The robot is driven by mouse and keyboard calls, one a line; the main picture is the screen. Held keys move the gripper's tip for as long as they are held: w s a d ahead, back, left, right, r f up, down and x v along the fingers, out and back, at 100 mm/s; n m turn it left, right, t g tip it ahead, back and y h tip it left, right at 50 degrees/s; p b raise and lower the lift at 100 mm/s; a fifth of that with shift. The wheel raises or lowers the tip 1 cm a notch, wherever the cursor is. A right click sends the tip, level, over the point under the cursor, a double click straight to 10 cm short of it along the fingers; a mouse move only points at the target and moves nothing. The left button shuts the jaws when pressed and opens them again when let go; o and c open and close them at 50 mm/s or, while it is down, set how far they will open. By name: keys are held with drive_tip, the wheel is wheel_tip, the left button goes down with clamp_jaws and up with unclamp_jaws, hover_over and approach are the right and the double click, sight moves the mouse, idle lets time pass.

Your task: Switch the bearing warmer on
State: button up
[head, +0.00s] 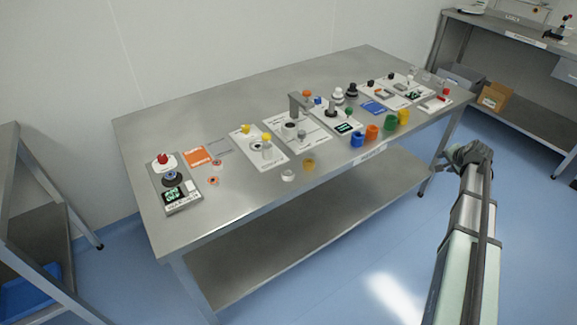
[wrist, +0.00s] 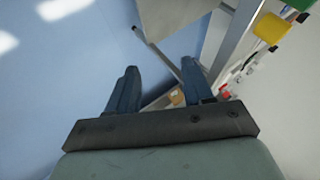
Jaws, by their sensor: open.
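I cannot read which device is the bearing warmer. One candidate is the grey unit (head: 183,207) at the left end of the steel table, with a green-lit display, a dark round part and a red-topped white part. Another is the white unit (head: 330,113) mid-table, with a green-lit display and a green-topped part beside it. Switch details are too small to make out. My gripper (head: 468,152) is off the table's right front edge, apart from both units. In the wrist view its two dark fingers (wrist: 160,82) are spread with nothing between them.
The steel table (head: 240,215) has a lower shelf. Blue, orange, green and yellow cups (head: 372,132) line its front edge. A white board (head: 259,147) with small parts lies between the two units. Another bench (head: 515,45) stands at back right, a shelf rack (head: 30,215) at left.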

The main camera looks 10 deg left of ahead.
drive_tip(key=w+a+r, duration=0.5)
drive_tip(key=a+r, duration=0.2)
drive_tip(key=a+r+g+y, duration=0.1)
drive_tip(key=a+r, duration=0.1)
drive_tip(key=a, duration=0.9)
drive_tip(key=a+r+y, duration=0.1)
drive_tip(key=a+r, duration=0.2)
drive_tip(key=a, duration=0.8)
wheel_tip(320, 180, up, 4)
drive_tip(key=g+h, duration=0.1)
drive_tip(key=g, duration=0.5)
hover_over(190, 185)
drive_tip(key=s+d, duration=0.2)
drive_tip(key=shift+n, duration=0.4)
drive_tip(key=f, duration=0.4)
drive_tip(key=w+a+f, duration=0.1)
drive_tip(key=f, duration=0.3)
drive_tip(key=a+f, duration=0.1)
drive_tip(key=f, duration=0.3)
drive_tip(key=shift+w+f, duration=0.35)
